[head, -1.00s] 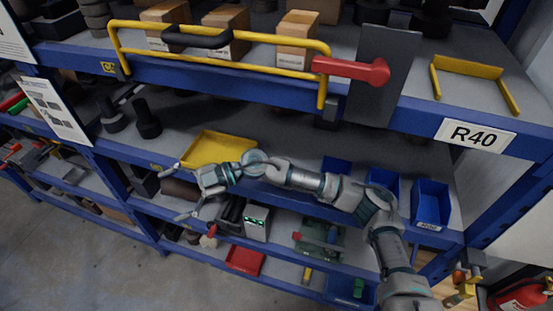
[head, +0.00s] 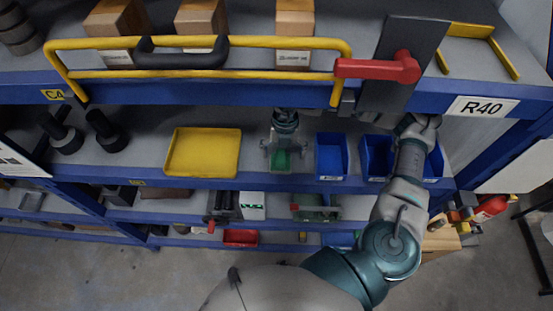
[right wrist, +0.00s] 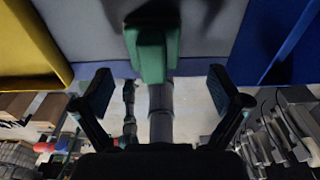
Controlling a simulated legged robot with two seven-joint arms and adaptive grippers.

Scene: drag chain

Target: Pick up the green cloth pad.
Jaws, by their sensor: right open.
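The green cloth pad (head: 281,161) is on the grey middle shelf near its front edge, between the yellow tray and a blue bin. My right gripper (head: 283,148) is at the pad in the head view, one finger to each side. In the right wrist view, the pad (right wrist: 152,54) shows as a dark green block ahead of the open fingers (right wrist: 160,92), roughly centred between them. Clear gaps show on both sides, and I see no contact. My left gripper is not in view.
A yellow tray (head: 203,153) lies left of the pad, and a blue bin (head: 331,156) stands close on its right. The upper shelf's blue beam (head: 220,93) and yellow rail (head: 250,42) hang above my right wrist. Lower shelves hold a red bin (head: 240,238).

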